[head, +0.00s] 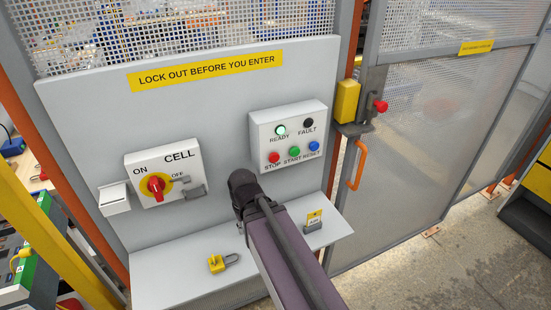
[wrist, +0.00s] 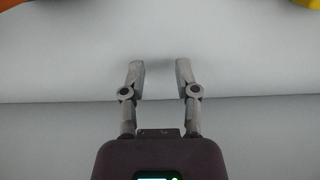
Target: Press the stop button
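The red stop button (head: 274,158) is at the lower left of a white control box (head: 288,137) on the grey panel, labelled STOP. Beside it are a green start button (head: 294,151) and a blue reset button (head: 314,146). The green READY lamp (head: 280,130) is lit and the FAULT lamp (head: 308,123) is dark. In the wrist view my gripper (wrist: 160,75) is open, with nothing between its fingers, facing the plain grey panel. In the head view my arm is below and left of the control box, and its fingers are hidden. The stop button is not identifiable in the wrist view.
A cell switch box (head: 163,173) with a red knob is at left, beside a small white holder (head: 114,198). A yellow padlock (head: 222,262) and a tagged grey block (head: 313,222) sit on the shelf (head: 178,285). A gate with an orange handle (head: 357,165) is at right.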

